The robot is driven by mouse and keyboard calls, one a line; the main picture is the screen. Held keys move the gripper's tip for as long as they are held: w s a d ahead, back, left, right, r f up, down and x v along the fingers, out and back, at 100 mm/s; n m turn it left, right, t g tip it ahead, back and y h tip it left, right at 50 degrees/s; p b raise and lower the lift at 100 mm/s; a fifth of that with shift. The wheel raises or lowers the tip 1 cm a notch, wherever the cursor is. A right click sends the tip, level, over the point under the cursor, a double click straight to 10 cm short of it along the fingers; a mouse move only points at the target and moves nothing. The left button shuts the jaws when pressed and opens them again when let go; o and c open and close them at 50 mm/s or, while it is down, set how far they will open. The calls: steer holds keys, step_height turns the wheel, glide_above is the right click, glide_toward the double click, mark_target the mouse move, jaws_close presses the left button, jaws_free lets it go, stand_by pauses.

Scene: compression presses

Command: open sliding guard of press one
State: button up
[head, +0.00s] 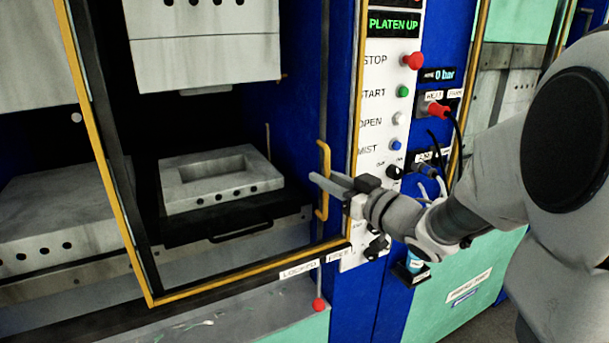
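The sliding guard is a yellow-edged frame (108,185) with a see-through pane, standing across the press opening in the head view. Its upright yellow handle (323,152) is near the frame's right side. My gripper (328,183) reaches in from the right at the handle's middle, its fingers pointing left and overlapping the bar. The fingers hide that part of the handle; whether they are closed on it is unclear. Behind the pane, a grey mould block (222,190) with a rectangular recess lies on the lower platen, and the upper platen (205,48) is raised above it.
Right of the guard is a white control panel (380,75) with coloured buttons and a lit "PLATEN UP" display (394,24). A red-knobbed lever (318,304) hangs below, near "LOCKED" and "FREE" labels. A red plug (437,110) with a cable is close to my arm.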

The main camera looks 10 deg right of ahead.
steer(key=shift+w, duration=0.1)
jaws_close()
stand_by(1.4)
